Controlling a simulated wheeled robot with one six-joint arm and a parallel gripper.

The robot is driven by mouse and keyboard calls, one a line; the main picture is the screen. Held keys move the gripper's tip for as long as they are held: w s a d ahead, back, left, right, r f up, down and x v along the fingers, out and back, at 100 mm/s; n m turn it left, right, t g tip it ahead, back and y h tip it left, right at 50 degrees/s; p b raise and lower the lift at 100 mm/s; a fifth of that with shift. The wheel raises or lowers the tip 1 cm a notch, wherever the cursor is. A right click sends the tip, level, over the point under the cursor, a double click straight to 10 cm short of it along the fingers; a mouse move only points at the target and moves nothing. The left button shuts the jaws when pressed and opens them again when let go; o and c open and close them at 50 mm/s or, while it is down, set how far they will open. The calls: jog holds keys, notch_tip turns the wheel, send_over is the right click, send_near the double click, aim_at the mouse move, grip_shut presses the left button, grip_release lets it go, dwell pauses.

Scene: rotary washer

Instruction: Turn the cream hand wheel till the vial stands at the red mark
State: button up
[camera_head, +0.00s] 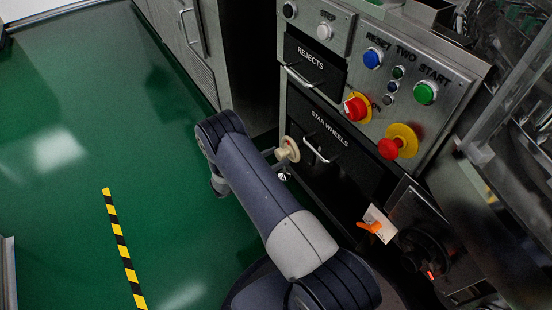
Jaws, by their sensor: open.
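A cream hand wheel (288,149) shows just right of my arm, in front of the black drawer front. Its rim is seen at a slant, and my arm is close to its left side in the picture. A small pale metallic piece (283,176) lies just below it; I cannot tell what it belongs to. My gripper is hidden behind my own arm. A dark round part (425,250) at the lower right carries a small red-orange spot (431,274). I cannot tell whether that is the red mark. I cannot make out the vial.
The steel panel holds a red knob (356,107), a red stop button (390,148), a blue button (372,58) and a green button (426,92). An orange handle (370,227) sticks out below the STAR WHEELS drawer (345,155). Green floor (60,220) at left is free.

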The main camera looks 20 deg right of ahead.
jog(key=shift+d, duration=0.15)
jog(key=shift+c, duration=0.3)
jog(key=c, duration=0.9)
jog(key=shift+m, duration=0.3)
